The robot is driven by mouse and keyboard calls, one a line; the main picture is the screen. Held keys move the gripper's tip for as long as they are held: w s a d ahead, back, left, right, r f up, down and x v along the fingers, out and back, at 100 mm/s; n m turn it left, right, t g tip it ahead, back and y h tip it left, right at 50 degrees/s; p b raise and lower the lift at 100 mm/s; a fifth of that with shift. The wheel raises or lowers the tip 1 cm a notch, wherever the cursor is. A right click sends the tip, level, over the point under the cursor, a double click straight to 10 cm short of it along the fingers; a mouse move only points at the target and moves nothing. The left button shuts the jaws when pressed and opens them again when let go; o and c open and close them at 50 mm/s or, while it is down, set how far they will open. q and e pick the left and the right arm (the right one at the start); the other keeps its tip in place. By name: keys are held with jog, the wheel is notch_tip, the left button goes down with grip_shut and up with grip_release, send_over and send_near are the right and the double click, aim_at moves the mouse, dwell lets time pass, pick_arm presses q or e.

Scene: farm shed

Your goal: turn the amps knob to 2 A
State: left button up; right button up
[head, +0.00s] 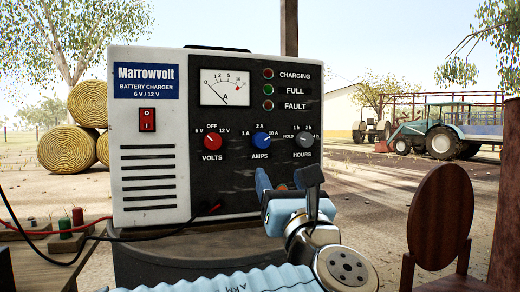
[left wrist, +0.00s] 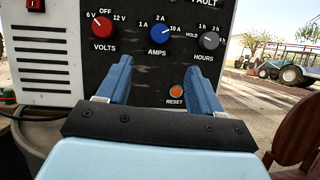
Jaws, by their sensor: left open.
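The blue amps knob (head: 261,140) is on the dark front panel of the Marrowvolt battery charger (head: 148,170), under its 2 A label. In the left wrist view the amps knob (left wrist: 157,33) has its light mark appearing to point right, towards 10 A. My left gripper (head: 287,182) is open and empty, below the knob in the head view. In the left wrist view my left gripper (left wrist: 158,72) has its two blue fingers apart, with the knob above the gap between them. Nothing is held. My right gripper is not in view.
The red volts knob (head: 213,141) and grey hours knob (head: 304,139) flank the amps knob. An orange reset button (left wrist: 176,90) sits lower on the panel. A wooden chair (head: 440,215) stands at right. Cables and terminals (head: 77,216) lie at left.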

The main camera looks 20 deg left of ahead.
aim_at(263, 142)
pick_arm(q)
jog(key=p+x, duration=0.2)
jog(key=x, duration=1.1)
jog(key=shift+w+a+r, duration=0.2)
jog(key=shift+r, duration=0.05)
jog(key=c, duration=1.1)
jog(key=shift+o, duration=0.2)
